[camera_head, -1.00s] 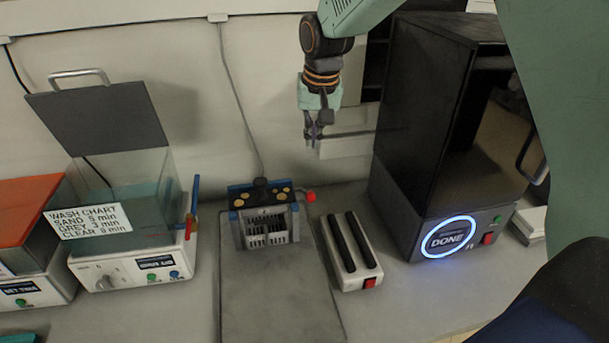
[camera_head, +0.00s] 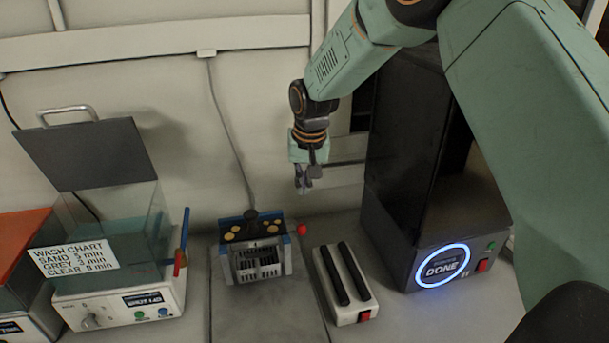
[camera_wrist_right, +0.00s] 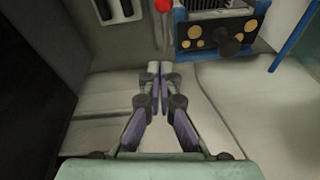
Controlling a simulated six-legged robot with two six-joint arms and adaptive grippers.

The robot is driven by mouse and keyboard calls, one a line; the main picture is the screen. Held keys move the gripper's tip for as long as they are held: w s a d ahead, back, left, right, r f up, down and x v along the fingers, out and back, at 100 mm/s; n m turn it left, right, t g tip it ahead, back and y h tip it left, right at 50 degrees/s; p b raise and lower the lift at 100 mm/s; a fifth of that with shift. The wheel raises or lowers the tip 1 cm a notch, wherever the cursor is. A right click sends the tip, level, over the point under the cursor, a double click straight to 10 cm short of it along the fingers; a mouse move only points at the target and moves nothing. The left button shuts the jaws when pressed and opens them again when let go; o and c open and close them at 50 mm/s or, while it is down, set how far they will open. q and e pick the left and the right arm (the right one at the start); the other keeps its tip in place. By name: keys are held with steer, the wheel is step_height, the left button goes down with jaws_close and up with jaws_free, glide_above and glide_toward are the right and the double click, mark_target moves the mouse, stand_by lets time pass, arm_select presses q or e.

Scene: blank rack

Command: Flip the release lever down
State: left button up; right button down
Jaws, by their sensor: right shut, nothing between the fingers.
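The release lever with its red ball knob (camera_head: 301,229) sticks out from the right side of a blue-and-grey fixture (camera_head: 254,247). The knob also shows at the top edge of the right wrist view (camera_wrist_right: 163,5), beside the fixture (camera_wrist_right: 216,30). My right gripper (camera_head: 302,189) is shut and empty. It points down above and behind the knob, apart from it. In the right wrist view its fingertips (camera_wrist_right: 160,70) are together, with a gap between them and the knob. My left gripper is not in view.
A white box with two dark bars (camera_head: 344,283) stands right of the fixture. A dark machine with a lit "DONE" ring (camera_head: 443,267) is farther right. A wash tank (camera_head: 120,307) with a raised lid stands left. A cable runs down the wall behind the fixture.

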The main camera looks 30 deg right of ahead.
glide_above(297, 224)
steer(key=d, duration=0.1)
steer(key=s+x, duration=0.1)
steer(key=x, duration=0.4)
steer(key=s, duration=0.1)
steer(key=s+a+f, duration=0.1)
steer(key=shift+s+p, duration=0.35)
steer(key=shift+p, duration=0.05)
steer(key=shift+w+d+f, duration=0.1)
steer(key=shift+w+f, duration=0.1)
steer(key=shift+w, duration=0.05)
